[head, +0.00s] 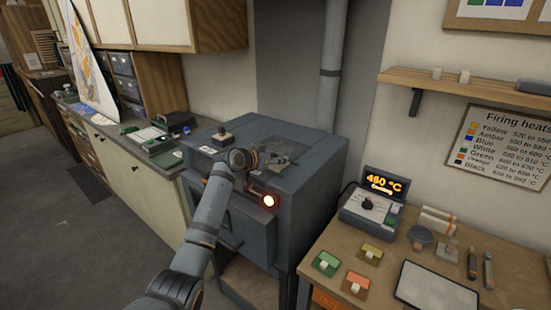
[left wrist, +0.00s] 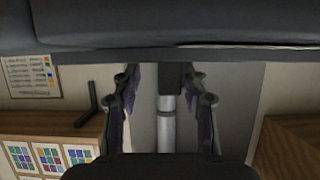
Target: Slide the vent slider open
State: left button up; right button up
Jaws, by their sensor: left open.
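The grey kiln (head: 310,165) stands in the middle of the head view, with a glowing orange light (head: 269,200) on its front. A small dark knob on a light base (head: 222,137) sits on the kiln top at the left; it may be the vent slider, but I cannot tell for sure. My left gripper (head: 287,155) is above the kiln top, to the right of this knob and apart from it. In the left wrist view, the gripper (left wrist: 163,85) is open with nothing between its fingers. The kiln's edge (left wrist: 180,52) crosses the top of that view. My right gripper is not in view.
A flue pipe (head: 331,70) rises behind the kiln. A wooden table (head: 325,245) at the right holds a controller reading 460 °C (head: 370,208), coloured blocks and a tablet (head: 437,290). A counter (head: 130,165) with trays stands at the left.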

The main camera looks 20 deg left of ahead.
pick_arm(q)
jog(key=shift+a, duration=0.3)
jog(key=v, duration=1.1)
jog(key=shift+s+r, duration=0.15)
jog(key=shift+s, duration=0.25)
